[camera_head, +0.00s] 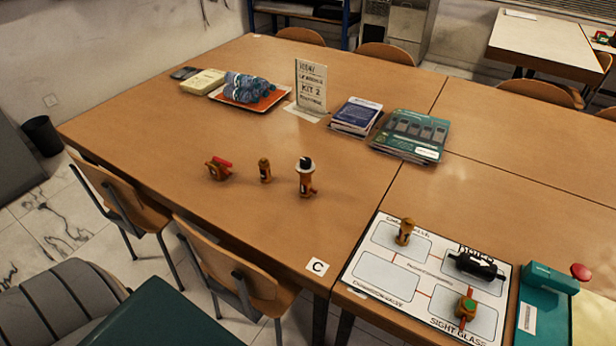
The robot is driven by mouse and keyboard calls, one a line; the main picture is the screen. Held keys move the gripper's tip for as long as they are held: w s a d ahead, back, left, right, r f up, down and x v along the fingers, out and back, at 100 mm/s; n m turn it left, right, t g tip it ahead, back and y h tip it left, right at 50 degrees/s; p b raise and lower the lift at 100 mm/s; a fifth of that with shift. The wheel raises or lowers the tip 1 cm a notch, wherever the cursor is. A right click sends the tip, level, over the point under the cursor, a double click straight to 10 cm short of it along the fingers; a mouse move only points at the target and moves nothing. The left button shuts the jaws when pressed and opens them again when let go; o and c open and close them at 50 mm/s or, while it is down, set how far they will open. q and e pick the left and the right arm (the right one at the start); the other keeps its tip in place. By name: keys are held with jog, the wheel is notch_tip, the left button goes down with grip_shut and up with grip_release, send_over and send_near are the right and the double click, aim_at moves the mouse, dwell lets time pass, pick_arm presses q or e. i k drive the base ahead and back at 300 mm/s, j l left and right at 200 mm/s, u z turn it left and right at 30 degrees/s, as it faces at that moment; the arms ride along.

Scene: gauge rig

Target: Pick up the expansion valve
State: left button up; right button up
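Three brass-coloured fittings stand apart on the wooden table (150,125). The left one (219,169) lies low and has a red lever. The middle one (265,170) is small, plain and upright. The right one (305,178) is the tallest, upright, with a black-and-white top and a side stub. None has a readable label, so I cannot tell for sure which is the expansion valve. The printed board (408,263) at the lower right has an empty field marked "Expansion valve" at its lower left. Neither of my grippers is in view.
On the board are a brass fitting (405,231), a black cylinder (477,265) and a green-topped fitting (466,307). Behind are booklets (411,135), a sign (311,86) and an orange tray (276,102). Chairs (237,265) stand at the near edge.

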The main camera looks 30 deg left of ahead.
aim_at(306, 191)
jog(key=k+j+z, duration=0.1)
jog(key=j, duration=0.3)
jog(key=k+j, duration=0.1)
jog(key=j, duration=0.3)
jog(key=k+j+z, duration=0.15)
jog(key=j, duration=0.25)
jog(key=k+j, duration=0.1)
jog(key=j, duration=0.25)
jog(key=k+j+z, duration=0.15)
jog(key=j, duration=0.25)
jog(key=k+j, duration=0.1)
jog(key=j, duration=0.25)
jog(key=z, duration=0.05)
